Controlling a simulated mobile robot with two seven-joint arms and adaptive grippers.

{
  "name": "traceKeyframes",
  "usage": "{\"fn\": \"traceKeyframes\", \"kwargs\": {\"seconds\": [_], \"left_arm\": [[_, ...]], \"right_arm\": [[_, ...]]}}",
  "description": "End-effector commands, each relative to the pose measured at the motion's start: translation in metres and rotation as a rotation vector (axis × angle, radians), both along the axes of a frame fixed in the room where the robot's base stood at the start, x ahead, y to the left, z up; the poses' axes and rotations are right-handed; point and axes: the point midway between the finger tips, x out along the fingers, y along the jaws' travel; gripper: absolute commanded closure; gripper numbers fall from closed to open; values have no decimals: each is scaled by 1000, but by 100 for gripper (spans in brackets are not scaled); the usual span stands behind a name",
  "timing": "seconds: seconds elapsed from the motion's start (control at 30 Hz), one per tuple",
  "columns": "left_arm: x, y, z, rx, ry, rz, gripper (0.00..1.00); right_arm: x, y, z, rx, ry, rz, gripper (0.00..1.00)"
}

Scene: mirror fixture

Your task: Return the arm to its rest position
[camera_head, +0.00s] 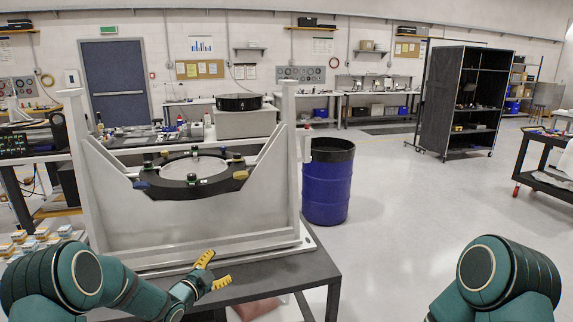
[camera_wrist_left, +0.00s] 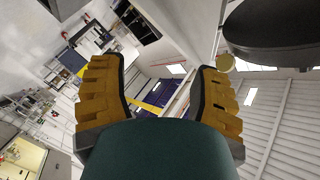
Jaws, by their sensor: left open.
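My left gripper (camera_head: 213,272) is in front of the lower right part of the mirror fixture (camera_head: 110,215), above the dark table (camera_head: 275,280). Its yellow fingers are spread apart with nothing between them. In the left wrist view the two yellow fingers (camera_wrist_left: 158,100) also stand wide apart and empty. The fixture is a white frame holding a black ring mount (camera_head: 160,188) with a round pale mirror (camera_head: 194,169) in it. Of my right arm only a green link shows at the lower right, and its gripper is out of view.
A blue barrel (camera_head: 327,185) stands just right of the table. A black shelving rack (camera_head: 465,100) is farther back on the right. A dark cart (camera_head: 545,165) is at the right edge. Small boxes (camera_head: 35,240) lie at the lower left. The floor between barrel and cart is clear.

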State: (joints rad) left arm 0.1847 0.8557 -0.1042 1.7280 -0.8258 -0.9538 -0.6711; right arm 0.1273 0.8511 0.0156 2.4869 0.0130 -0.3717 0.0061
Motion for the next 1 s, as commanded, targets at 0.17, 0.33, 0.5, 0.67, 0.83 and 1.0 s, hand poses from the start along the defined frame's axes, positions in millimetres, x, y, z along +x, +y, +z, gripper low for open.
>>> {"fn": "traceKeyframes", "kwargs": {"seconds": [0.17, 0.33, 0.5, 0.67, 0.83, 1.0], "left_arm": [[-89, -37, -105, -338, 564, 214, 37], [-198, -69, -167, -553, 1021, 442, 37], [-299, -90, -194, -673, 1363, 665, 37], [-353, -98, -198, -717, 1528, 799, 37], [-367, -101, -199, -728, 1569, 839, 37], [-366, -100, -199, -727, 1567, 836, 37]], "right_arm": [[-1, 0, -3, 0, 2, 2, 37], [-2, 0, -5, 0, 3, 2, 37], [-2, 0, -6, 1, 4, 4, 37], [-2, 0, -7, 1, 5, 4, 37], [-2, 0, -7, 1, 5, 4, 37], [-2, 0, -7, 1, 5, 4, 37]]}}
